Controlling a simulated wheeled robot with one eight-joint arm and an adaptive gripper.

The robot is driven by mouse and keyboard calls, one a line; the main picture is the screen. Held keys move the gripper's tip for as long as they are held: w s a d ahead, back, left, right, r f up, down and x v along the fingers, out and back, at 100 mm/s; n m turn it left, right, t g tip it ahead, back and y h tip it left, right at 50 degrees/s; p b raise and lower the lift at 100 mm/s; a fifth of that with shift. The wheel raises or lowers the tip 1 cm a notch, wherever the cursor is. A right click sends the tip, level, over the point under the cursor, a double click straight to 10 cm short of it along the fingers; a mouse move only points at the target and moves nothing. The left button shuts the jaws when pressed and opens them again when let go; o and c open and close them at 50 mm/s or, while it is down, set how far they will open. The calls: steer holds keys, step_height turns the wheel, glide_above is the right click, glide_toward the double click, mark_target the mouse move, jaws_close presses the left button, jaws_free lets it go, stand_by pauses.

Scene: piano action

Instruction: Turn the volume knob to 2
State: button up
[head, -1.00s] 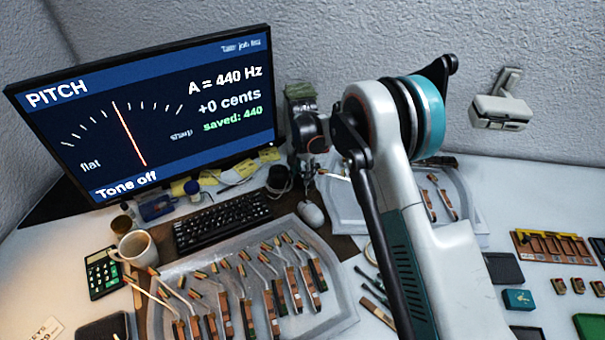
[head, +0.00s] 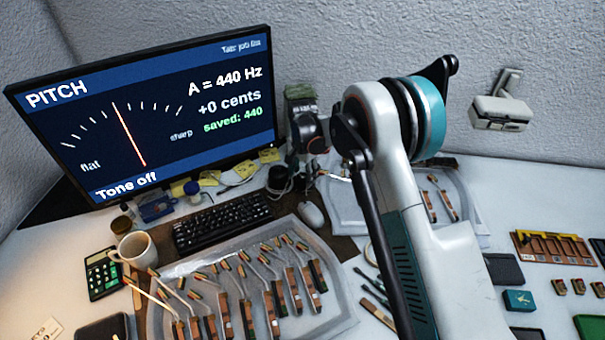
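My gripper (head: 303,172) points down beside the right edge of the monitor, behind the keyboard and mouse. It is small and dark in the head view, and its fingertips cannot be made out clearly. A dark round object (head: 278,179) stands just left of it; I cannot tell whether this is the volume knob or whether the gripper touches it. No knob markings or setting can be read. The monitor (head: 150,110) shows a PITCH screen with A = 440 Hz, +0 cents, saved: 440 and Tone off.
A black keyboard (head: 222,223) and a pale mouse (head: 311,214) lie in front of the gripper. A mug (head: 136,250) and a calculator (head: 103,273) stand at left. A clear tray (head: 340,318) holds several piano action parts. My arm covers part of the right side of the desk.

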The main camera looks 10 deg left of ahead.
mark_target(303, 176)
steer(key=shift+r, duration=4)
